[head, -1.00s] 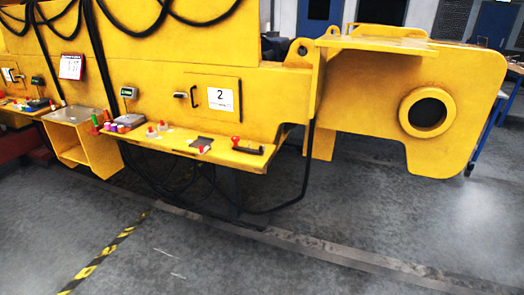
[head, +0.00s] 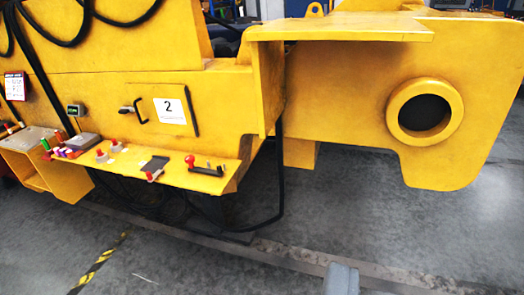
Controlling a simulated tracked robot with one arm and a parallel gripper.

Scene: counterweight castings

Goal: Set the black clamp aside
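A black clamp-like piece (head: 207,171) with red parts lies near the right end of the narrow yellow ledge (head: 196,183). It is small in the view, so I cannot make out its jaws. A grey block, which looks like part of my gripper (head: 341,279), pokes up at the bottom edge, right of centre. It is low, in front of the ledge and well apart from the black piece. Its fingers cannot be made out, and nothing held shows.
The ledge also carries a dark flat piece (head: 155,163), red-topped pieces (head: 102,156) and coloured cylinders (head: 68,152). A yellow open box (head: 27,165) hangs at left. A large yellow arm with a round hole (head: 425,111) juts out right. Black cables hang below the ledge. The grey floor in front is clear.

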